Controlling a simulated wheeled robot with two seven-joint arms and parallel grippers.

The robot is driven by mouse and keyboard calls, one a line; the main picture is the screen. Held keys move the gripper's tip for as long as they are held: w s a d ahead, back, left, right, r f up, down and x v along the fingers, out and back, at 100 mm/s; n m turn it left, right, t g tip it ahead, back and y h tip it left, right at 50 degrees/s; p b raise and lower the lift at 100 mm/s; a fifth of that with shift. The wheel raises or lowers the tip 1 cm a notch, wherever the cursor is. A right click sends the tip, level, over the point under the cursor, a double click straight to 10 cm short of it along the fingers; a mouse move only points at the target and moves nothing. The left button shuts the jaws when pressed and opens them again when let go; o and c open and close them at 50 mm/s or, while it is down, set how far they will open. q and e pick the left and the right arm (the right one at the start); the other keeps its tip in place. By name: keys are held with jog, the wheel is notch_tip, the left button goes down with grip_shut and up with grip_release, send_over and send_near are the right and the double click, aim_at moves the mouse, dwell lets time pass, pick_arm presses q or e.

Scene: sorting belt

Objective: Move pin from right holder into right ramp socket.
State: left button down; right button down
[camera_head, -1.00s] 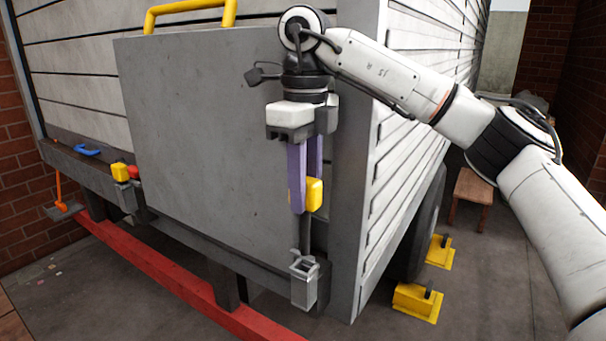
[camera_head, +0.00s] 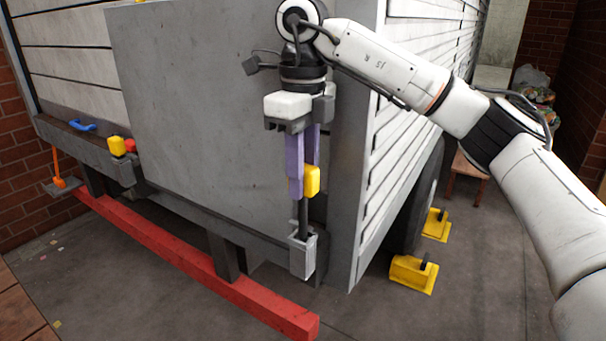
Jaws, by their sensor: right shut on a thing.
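My right gripper (camera_head: 302,192), with purple fingers, points down in front of the right edge of the large grey ramp panel (camera_head: 200,110). It is shut on the pin, whose yellow handle (camera_head: 312,181) shows at the fingertips. The pin's dark shaft (camera_head: 303,217) hangs upright below the fingers. Its lower end meets the top of a grey metal bracket (camera_head: 302,258) at the truck's right corner. Whether the tip is inside the bracket or just behind its rim I cannot tell, nor whether this bracket is the holder or the socket. My left gripper is out of view.
Another yellow handle (camera_head: 117,146) and a red knob (camera_head: 130,146) sit at a left bracket. A red beam (camera_head: 200,258) runs low in front. Yellow wheel chocks (camera_head: 412,274) stand on the floor at right. The truck's side wall (camera_head: 405,130) is beside my arm.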

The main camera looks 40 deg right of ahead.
jog(key=shift+f, duration=0.1)
dwell(0.3)
jog(key=shift+f+b, duration=0.55)
jog(key=shift+f, duration=0.15)
jog(key=shift+f+b, duration=2.05)
jog(key=shift+f, duration=1.3)
jog(key=c, duration=1.4)
grip_release()
jog(key=shift+o, duration=0.2)
notch_tip(320, 180, up, 10)
jog(key=p, duration=0.2)
jog(key=shift+r+p, duration=0.25)
jog(key=shift+p, duration=0.15)
jog(key=shift+s+f, duration=0.1)
